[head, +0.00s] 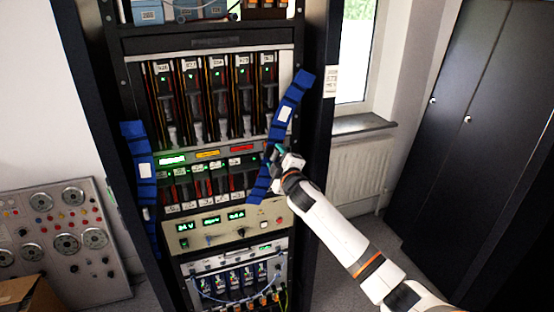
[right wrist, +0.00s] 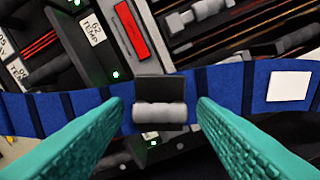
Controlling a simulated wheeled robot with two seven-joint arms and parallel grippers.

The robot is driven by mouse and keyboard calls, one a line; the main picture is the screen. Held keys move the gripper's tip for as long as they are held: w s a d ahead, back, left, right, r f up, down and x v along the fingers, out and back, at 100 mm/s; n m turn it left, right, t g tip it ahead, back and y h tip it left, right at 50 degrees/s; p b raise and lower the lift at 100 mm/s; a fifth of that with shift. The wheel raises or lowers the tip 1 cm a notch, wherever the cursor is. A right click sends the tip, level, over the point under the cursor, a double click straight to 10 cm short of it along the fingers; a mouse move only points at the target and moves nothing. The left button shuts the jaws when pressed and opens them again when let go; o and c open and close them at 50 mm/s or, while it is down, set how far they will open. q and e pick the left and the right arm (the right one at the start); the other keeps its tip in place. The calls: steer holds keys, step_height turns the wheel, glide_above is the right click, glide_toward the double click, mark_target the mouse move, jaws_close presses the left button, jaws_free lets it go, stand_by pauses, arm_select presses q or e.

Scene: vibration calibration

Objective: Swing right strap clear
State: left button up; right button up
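The right strap (head: 293,100) is a blue band with dark stripes and a white label. It runs slanting down the right side of the rack front, its top leaning right. My right gripper (head: 277,152) is at the strap's middle. In the right wrist view the strap (right wrist: 227,90) crosses the picture, and a black tab with a grey roll (right wrist: 160,100) lies over it. My right gripper's teal fingers (right wrist: 160,118) are apart on either side of this tab, with gaps showing. Contact with the strap cannot be told. My left gripper is not in view.
A similar blue left strap (head: 145,185) hangs down the rack's left side. The rack (head: 215,42) holds several module rows and a beige panel with green displays (head: 212,232). A gauge panel (head: 60,235) stands left, and a dark cabinet (head: 480,110) stands right.

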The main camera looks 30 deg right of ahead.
mark_target(316, 158)
jaws_close()
steer(key=s+d+f+n+b, duration=0.1)
steer(key=d+n, duration=0.5)
steer(key=d, duration=0.6)
steer(key=shift+s+f, duration=0.7)
steer(key=shift+s, duration=0.25)
steer(key=shift+o, duration=1.1)
jaws_free()
steer(key=shift+d, duration=0.15)
